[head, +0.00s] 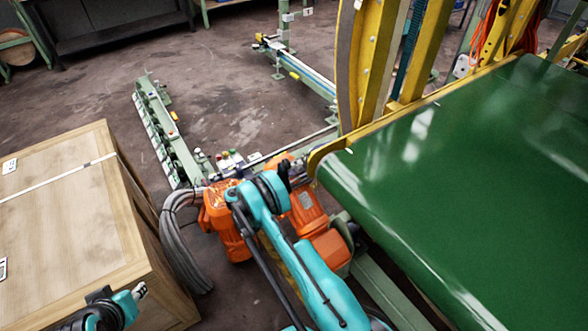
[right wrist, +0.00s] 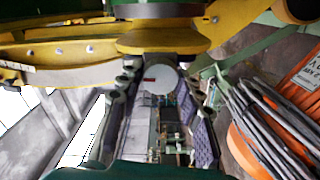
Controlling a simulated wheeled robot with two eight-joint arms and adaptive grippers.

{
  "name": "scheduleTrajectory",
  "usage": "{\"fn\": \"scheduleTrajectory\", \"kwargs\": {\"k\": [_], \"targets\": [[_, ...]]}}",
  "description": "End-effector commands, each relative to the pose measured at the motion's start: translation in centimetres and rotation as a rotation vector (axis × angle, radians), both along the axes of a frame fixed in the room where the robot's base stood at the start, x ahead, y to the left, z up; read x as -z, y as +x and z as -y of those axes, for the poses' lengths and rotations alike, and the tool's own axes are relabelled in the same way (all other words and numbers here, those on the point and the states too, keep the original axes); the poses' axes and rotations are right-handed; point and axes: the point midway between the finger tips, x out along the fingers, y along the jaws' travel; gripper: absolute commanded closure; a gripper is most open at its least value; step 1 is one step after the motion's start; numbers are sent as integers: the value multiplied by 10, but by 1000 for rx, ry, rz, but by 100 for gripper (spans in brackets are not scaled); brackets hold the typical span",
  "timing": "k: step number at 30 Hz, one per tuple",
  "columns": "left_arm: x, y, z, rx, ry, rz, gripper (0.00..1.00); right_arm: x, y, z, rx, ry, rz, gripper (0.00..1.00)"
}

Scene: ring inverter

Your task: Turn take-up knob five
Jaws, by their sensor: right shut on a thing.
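My right arm reaches up from the bottom of the head view, and its dark right gripper (head: 297,172) is at the near left corner of the green belt machine. In the right wrist view, a round pale grey knob (right wrist: 157,80) with a small red mark sits between the two dark, padded fingers of the right gripper (right wrist: 158,105). The fingers are shut on this knob. I cannot read a number on it, and the gripper hides it in the head view. Part of my left arm, with its left gripper (head: 139,291), shows at lower left; its jaws are too small to judge.
A wooden crate (head: 60,205) stands at left. Orange motors (head: 222,218) and thick grey hoses (head: 178,245) lie close to my right arm. The green belt (head: 455,175) and yellow frame (head: 420,50) fill the right. Open floor (head: 225,90) lies beyond.

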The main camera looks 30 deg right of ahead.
Motion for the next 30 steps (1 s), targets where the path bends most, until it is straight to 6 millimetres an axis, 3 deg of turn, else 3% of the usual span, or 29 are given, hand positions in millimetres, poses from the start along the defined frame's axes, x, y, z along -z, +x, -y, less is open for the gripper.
{"fn": "scheduleTrajectory", "kwargs": {"k": [30], "targets": [[0,0,0,0,0,0,67,2,0,0,-1,-75,-961,93]]}}
